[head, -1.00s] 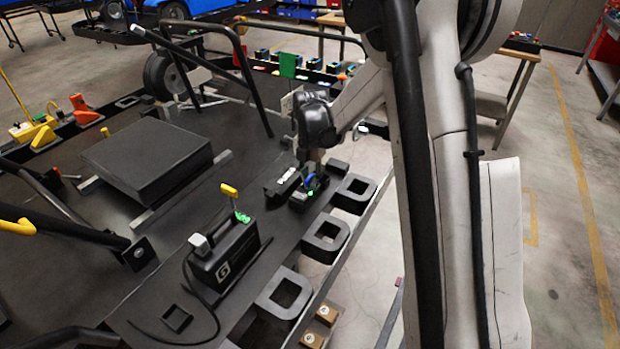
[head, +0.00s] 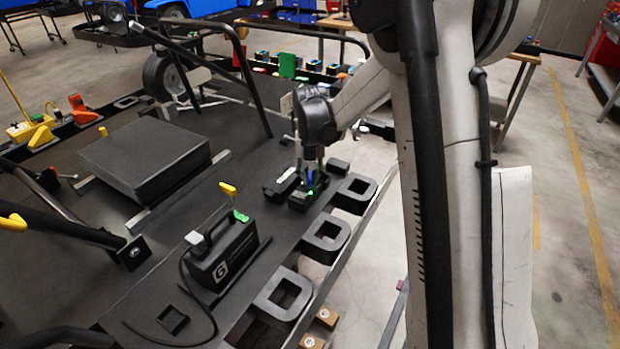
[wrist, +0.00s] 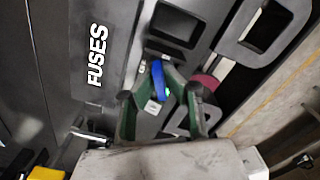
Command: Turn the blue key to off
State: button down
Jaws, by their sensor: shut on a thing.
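The blue key (head: 309,177) stands on a small black switch box (head: 298,203) near the right edge of the dark kart deck. My gripper (head: 312,166) reaches down onto it from above. In the wrist view the blue key (wrist: 158,80) is between the green-padded fingers of my gripper (wrist: 161,76), which are shut on it. A small green light shows beside the key in both views. The key's base and the position marks around it are partly hidden by the fingers.
A black block labelled FUSES (wrist: 95,55) lies beside the switch box. A black box marked G (head: 224,258), with a yellow-topped lever and a cable, stands nearer on the deck. Black D-shaped brackets (head: 324,238) line the deck's right edge. Open floor lies beyond.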

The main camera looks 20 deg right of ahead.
aim_at(310, 175)
jog(key=c, duration=1.7)
grip_release()
jog(key=shift+c, duration=0.2)
notch_tip(310, 175, up, 12)
jog(key=s+a+r+m+t, duration=0.2)
jog(key=s+r+m, duration=0.3)
jog(key=s+m, duration=0.25)
jog(key=s+a+m+t, duration=0.3)
jog(key=s+m+t, duration=0.2)
jog(key=s+m, duration=1.7)
jog(key=shift+s+m, duration=0.3)
jog(key=shift+m, duration=0.95)
